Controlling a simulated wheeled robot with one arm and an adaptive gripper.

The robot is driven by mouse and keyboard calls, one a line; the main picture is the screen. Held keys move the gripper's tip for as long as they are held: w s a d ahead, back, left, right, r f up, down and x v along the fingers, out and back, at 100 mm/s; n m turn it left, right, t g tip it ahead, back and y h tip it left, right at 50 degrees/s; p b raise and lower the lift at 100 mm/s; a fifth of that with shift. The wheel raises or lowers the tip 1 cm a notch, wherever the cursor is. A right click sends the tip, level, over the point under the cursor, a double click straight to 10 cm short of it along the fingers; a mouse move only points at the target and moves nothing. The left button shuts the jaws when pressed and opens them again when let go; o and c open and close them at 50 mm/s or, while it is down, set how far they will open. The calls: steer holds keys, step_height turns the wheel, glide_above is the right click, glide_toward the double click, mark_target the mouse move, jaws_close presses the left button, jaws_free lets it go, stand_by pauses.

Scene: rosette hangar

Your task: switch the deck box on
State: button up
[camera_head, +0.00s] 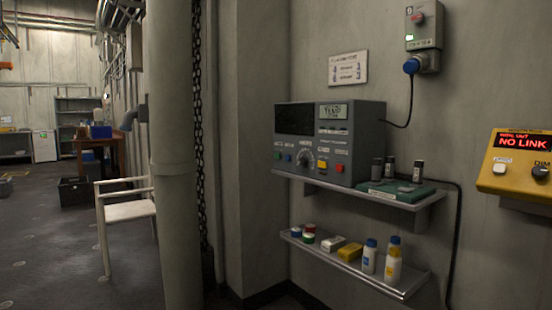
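No label that I can read says "deck box", so I cannot tell for sure which unit it is. A grey box (327,146) sits on the upper wall shelf. Its front has a dark panel, small coloured buttons, a central knob (303,158), a yellow button (322,164) and a red button (339,168). A small greenish display or label is at its upper right. A yellow box (510,183) on the right wall shows "NO LINK" in red on its lit display (523,142). It has a white switch and a black knob marked "DIM". My gripper is not in view.
A wall socket unit (424,28) has a red button, a green light and a blue plug with a cable. A green case (395,191) lies beside the grey box. Bottles and small boxes fill the lower shelf (400,289). A pillar (178,160) and white chair (126,213) stand left.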

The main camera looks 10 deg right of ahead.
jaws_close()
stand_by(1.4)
